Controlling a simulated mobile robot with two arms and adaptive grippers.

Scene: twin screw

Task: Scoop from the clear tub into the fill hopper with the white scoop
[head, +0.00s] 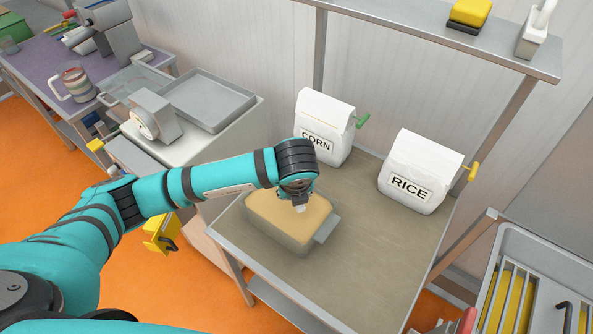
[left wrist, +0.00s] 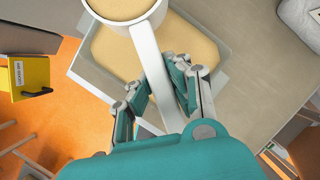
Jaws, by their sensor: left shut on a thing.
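The clear tub (head: 312,249) stands on the metal table, filled with tan meal (head: 285,212). My left gripper (head: 299,200) is above the tub, pointing down. In the left wrist view my left gripper (left wrist: 158,82) is shut on the handle of the white scoop (left wrist: 147,50). The scoop's round bowl is at the top edge, partly cut off, with tan meal inside its rim. The tub (left wrist: 185,40) shows below it, full of tan meal. In the head view the arm hides most of the scoop. I cannot pick out the fill hopper with certainty.
A corn bag (head: 323,125) and a rice bag (head: 418,172) stand behind the tub. The table (head: 370,260) is clear to the tub's right. At left are a scale (head: 150,120), a grey tray (head: 207,98) and a purple-topped bench (head: 35,68). A shelf (head: 430,30) hangs above.

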